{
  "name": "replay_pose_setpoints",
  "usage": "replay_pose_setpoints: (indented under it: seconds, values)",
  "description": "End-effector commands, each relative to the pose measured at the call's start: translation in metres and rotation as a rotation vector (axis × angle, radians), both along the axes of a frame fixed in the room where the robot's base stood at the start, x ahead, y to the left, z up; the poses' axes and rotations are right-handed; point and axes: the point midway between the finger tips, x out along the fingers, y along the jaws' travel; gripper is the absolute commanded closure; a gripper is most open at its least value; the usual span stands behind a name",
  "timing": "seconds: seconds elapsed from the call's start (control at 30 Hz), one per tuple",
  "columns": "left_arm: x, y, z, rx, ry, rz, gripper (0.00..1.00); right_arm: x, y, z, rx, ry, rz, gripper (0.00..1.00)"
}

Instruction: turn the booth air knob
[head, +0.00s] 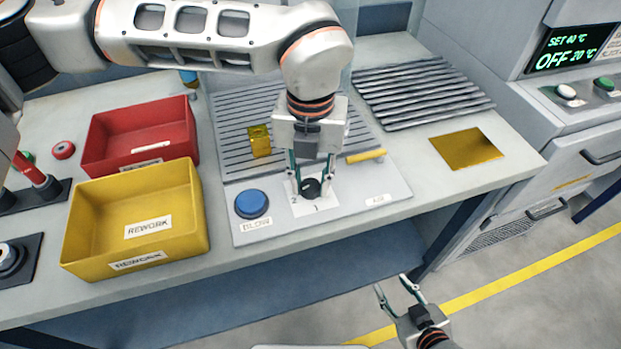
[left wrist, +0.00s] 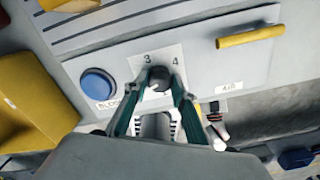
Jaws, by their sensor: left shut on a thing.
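The black booth air knob (head: 311,187) sits on a white dial plate with printed numbers on the grey panel. In the left wrist view the knob (left wrist: 159,78) lies between the fingertips, with 3 and 4 readable beyond it. My left gripper (head: 310,188) comes down from above and is shut on the knob; in the left wrist view its two fingers (left wrist: 158,88) touch its sides. Part of the dial and its other numbers are hidden by the fingers. My right gripper (head: 401,290) is open and empty, low in front of the bench over the floor.
A blue button (head: 251,204) labelled BLOW is left of the knob; a yellow handle (head: 366,156) is right of it. Red (head: 138,132) and yellow (head: 90,225) bins stand at left. A slatted rack (head: 420,88) and gold plate (head: 465,149) lie at right.

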Motion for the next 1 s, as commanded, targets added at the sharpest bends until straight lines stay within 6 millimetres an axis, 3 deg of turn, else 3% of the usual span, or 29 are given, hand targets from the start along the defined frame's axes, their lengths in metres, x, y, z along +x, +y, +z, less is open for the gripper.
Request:
replay_pose_setpoints:
  seconds: [0.57, 0.6, 0.63, 1.0]
  values:
    - [0.0009, -0.0002, 0.0012, -0.001, -0.003, 0.032, 0.96, 0.0004, -0.0001, 0.0004, 0.000, -0.001, 0.001, 0.60]
    - [0.0009, -0.0002, 0.0012, -0.001, -0.003, 0.032, 0.67, 0.0004, 0.0000, 0.0004, 0.000, -0.001, 0.001, 0.60]
    - [0.0009, -0.0002, 0.0012, -0.001, -0.003, 0.032, 0.59, 0.0004, 0.0000, 0.0004, 0.000, -0.001, 0.001, 0.60]
    - [0.0005, -0.0001, 0.0017, -0.001, -0.001, 0.031, 0.57, 0.0020, -0.0011, 0.0010, -0.003, -0.005, 0.003, 0.60]
